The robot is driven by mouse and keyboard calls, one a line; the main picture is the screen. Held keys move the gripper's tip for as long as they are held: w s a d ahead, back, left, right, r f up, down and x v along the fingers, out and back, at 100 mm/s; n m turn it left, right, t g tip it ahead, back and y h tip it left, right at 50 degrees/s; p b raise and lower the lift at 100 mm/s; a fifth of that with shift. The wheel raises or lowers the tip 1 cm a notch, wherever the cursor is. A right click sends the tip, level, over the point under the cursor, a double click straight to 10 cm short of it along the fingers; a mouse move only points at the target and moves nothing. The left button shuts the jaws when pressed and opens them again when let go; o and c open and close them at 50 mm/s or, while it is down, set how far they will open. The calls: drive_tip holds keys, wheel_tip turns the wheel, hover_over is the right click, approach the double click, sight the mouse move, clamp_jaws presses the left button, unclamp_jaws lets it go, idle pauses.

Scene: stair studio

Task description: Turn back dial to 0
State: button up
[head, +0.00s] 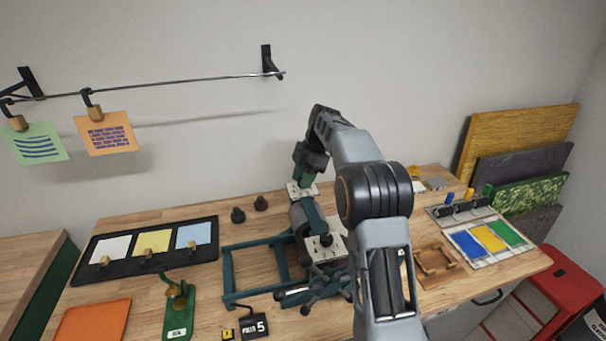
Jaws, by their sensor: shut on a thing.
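A dark teal press (310,218) with a grey roller stands on the wooden workbench. Its back dial plate (293,189) is a small white plate at the far end of the press. My gripper (303,181) points down onto this plate and is shut on the back dial. The back dial's knob is hidden by the fingers, so its setting cannot be read. A front dial (326,240) shows as a black knob on a white plate (334,253) at the near end. The plate markings are too small to read.
A spoked handle (318,288) sticks out at the press's near side. A black sign (254,327) reads "PULLS 5". A black tray (128,262) lies left, a wooden frame (437,265) right. My arm covers the middle right.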

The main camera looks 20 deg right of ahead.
drive_tip(key=n+g+h+p, duration=0.1)
drive_tip(key=n+p, duration=0.1)
drive_tip(key=n, duration=0.2)
drive_tip(key=shift+w+n, duration=0.1)
drive_tip(key=shift+n, duration=0.3)
drive_tip(key=shift+g+p, duration=0.3)
drive_tip(key=o, duration=0.9)
drive_tip(key=v, duration=0.7)
drive_tip(key=shift+r+p, duration=0.2)
drive_tip(key=shift+p, duration=0.25)
